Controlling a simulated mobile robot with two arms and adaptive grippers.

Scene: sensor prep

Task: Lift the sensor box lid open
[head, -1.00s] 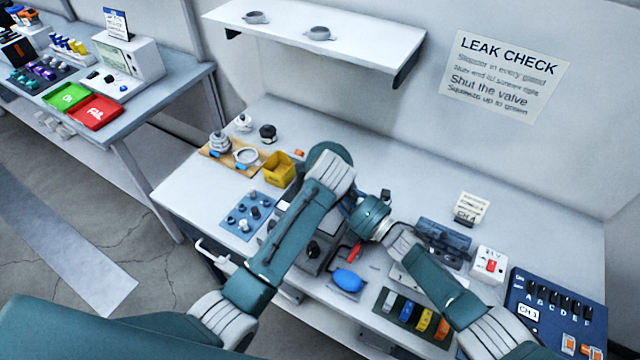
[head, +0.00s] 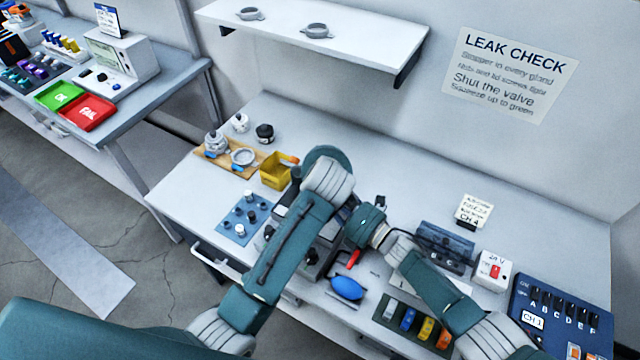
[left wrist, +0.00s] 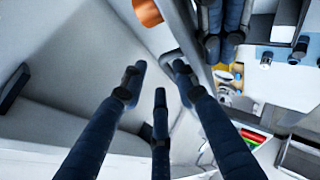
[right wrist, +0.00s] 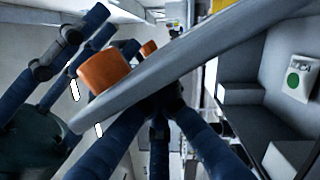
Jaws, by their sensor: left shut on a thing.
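The grey sensor box (head: 318,250) stands mid-bench in the head view, mostly hidden by my left arm. In the right wrist view its lid (right wrist: 185,75) is a tilted grey plate with an orange knob (right wrist: 104,71). The lid's edge also shows in the left wrist view (left wrist: 206,78), with an orange knob (left wrist: 147,11). My left gripper (left wrist: 157,75) is shut on the lid, one fingertip against a grey part at its edge. My right gripper (right wrist: 163,102) has its fingertips close against the lid's near side; the lid hides their grip. Both grippers' fingers are hidden in the head view.
A yellow bin (head: 275,172) and blue mat (head: 232,224) lie left of the box. A blue bulb (head: 347,288) and strip of coloured parts (head: 391,313) lie in front. A blue switch panel (head: 520,300) is at right. A shelf (head: 345,45) overhangs the back.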

